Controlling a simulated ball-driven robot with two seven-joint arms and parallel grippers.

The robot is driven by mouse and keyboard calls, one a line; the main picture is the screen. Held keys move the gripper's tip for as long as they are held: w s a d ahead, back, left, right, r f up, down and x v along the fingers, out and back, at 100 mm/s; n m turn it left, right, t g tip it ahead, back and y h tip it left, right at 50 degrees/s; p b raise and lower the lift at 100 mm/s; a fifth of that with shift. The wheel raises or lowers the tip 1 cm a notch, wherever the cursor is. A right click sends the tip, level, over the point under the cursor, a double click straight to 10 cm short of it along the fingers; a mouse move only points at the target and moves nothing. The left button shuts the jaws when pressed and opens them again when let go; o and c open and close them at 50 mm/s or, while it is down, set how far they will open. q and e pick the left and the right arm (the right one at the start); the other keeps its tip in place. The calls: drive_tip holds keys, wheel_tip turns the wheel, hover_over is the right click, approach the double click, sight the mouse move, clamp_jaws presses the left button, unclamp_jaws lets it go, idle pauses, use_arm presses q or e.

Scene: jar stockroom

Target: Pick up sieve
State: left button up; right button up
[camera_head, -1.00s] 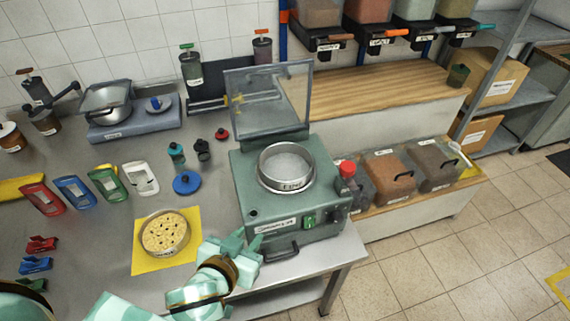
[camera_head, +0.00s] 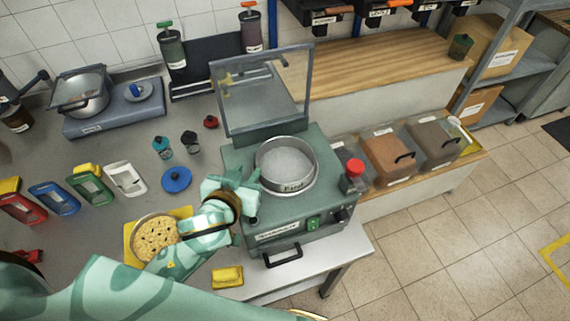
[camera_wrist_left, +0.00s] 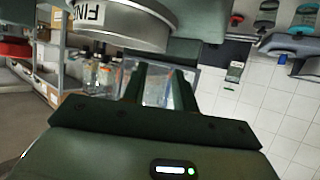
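A round metal sieve (camera_head: 287,188) with a pale mesh and a white label sits on top of the green machine (camera_head: 285,230). In the left wrist view its metal rim (camera_wrist_left: 120,25) fills the upper left, with a label reading "FINE" upside down. My left gripper (camera_head: 250,184) is at the left side of the sieve, close to its rim; contact cannot be told. In the left wrist view my left gripper's fingers (camera_wrist_left: 160,88) stand apart with nothing between them. My right gripper is not in view.
The machine's clear lid (camera_head: 262,90) stands raised behind the sieve. A red knob (camera_head: 354,168) is at its right. A round pan of yellow, dark-spotted contents (camera_head: 153,240) lies on a yellow mat (camera_head: 130,228), partly behind my arm. A blue lid (camera_head: 176,180) and a yellow block (camera_head: 228,277) lie nearby.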

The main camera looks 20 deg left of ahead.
use_arm(q)
drive_tip(key=x, duration=0.9)
drive_tip(key=shift+w+a+f+b, duration=0.1)
drive_tip(key=shift+w+a+b, duration=0.15)
drive_tip(key=shift+a+b, duration=0.15)
drive_tip(key=shift+s, duration=0.15)
drive_tip(key=shift+c, duration=0.7)
clamp_jaws()
